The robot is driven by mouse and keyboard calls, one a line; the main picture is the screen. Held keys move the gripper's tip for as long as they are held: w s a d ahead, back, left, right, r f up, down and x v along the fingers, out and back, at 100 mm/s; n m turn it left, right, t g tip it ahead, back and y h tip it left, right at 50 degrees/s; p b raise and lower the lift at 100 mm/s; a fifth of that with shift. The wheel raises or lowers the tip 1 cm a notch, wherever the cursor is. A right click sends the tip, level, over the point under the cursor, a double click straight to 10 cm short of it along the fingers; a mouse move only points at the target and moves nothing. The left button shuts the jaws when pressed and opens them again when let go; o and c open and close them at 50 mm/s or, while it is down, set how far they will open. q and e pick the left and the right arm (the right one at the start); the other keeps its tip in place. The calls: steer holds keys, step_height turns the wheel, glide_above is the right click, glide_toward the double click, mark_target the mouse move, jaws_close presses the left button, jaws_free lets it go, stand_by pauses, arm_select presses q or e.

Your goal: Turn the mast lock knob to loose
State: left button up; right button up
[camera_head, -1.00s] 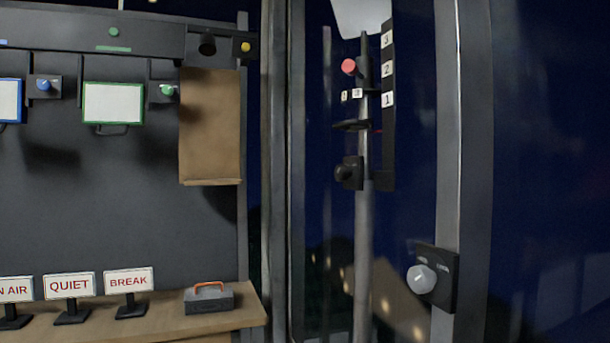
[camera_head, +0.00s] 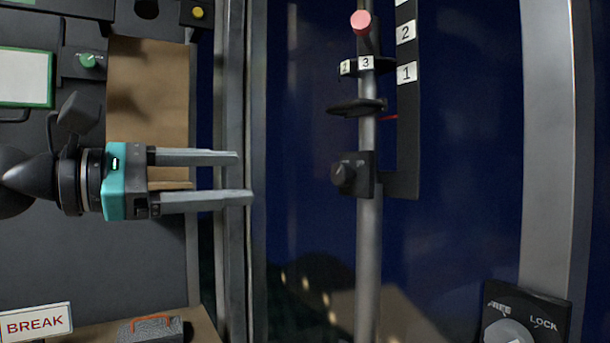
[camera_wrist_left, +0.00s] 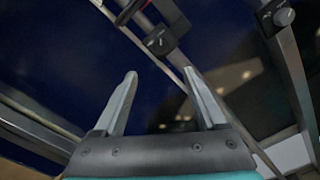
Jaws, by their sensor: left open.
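A black knob on a black block (camera_head: 343,175) is clamped on the grey upright mast (camera_head: 369,240). It has small light marks that I cannot read. In the left wrist view the black knob (camera_wrist_left: 157,41) shows beyond the fingertips. My left gripper (camera_head: 245,178) is open and empty, left of the knob at about its height in the picture, fingers pointing right. It also shows in the left wrist view (camera_wrist_left: 160,75), apart from the knob. My right gripper is not in view.
A large grey knob (camera_head: 508,332) sits on a black plate marked LOCK at lower right, cut by the frame. A pink-red knob (camera_head: 361,21) and a black numbered strip (camera_head: 407,140) are at the mast. A frame post (camera_head: 236,250) stands behind my fingers. A BREAK sign (camera_head: 36,322) stands lower left.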

mark_target(336, 174)
arm_select(q)
steer(key=p+x, duration=0.3)
steer(key=x, duration=1)
steer(key=shift+w+d+r, duration=0.1)
steer(key=shift+w+d, duration=0.05)
steer(key=shift+d, duration=0.25)
steer(key=shift+w+d, duration=0.4)
steer(key=shift+d, duration=0.15)
jaws_close()
